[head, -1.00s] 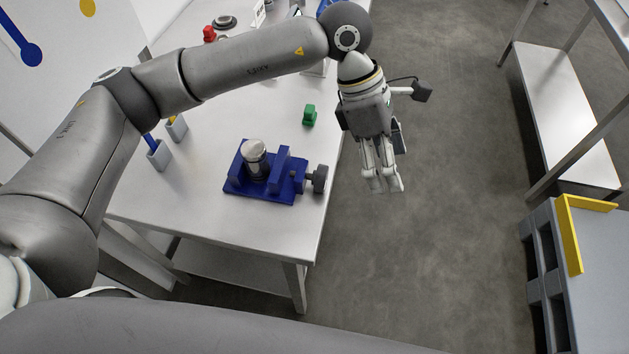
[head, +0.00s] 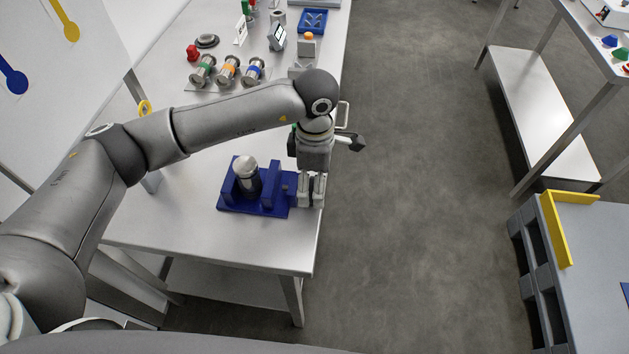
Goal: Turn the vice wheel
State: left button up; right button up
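The blue vice (head: 233,205) stands near the right edge of the white table, with a silver metal cylinder (head: 246,172) upright in it between the jaws. My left gripper (head: 312,203) points down at the vice's right end, where the wheel sits. Its two fingers are a little apart, with something dark between them. The wheel is mostly hidden behind the fingers, so I cannot tell whether they press on it. My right gripper is not in view.
The white table (head: 190,215) has free room in front of the vice. Farther back are several metal cylinders with coloured bands (head: 228,70), a red object (head: 193,53) and a blue tray (head: 313,20). The floor (head: 420,200) to the right is clear, up to a grey pallet (head: 600,235).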

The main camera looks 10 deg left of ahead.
pick_arm(q)
jog(key=shift+f, duration=1)
jog(key=c, duration=1)
jog(key=t+b, duration=0.1)
jog(key=b, duration=0.3)
jog(key=t+b, duration=0.2)
jog(key=b, duration=0.2)
jog(key=t+b, duration=0.2)
jog(key=b, duration=0.2)
jog(key=shift+s+f, duration=0.3)
jog(key=shift+s, duration=0.05)
jog(key=shift+r+t+b, duration=0.2)
jog(key=shift+t+b, duration=0.2)
jog(key=shift+b, duration=0.45)
jog(key=shift+r, duration=0.1)
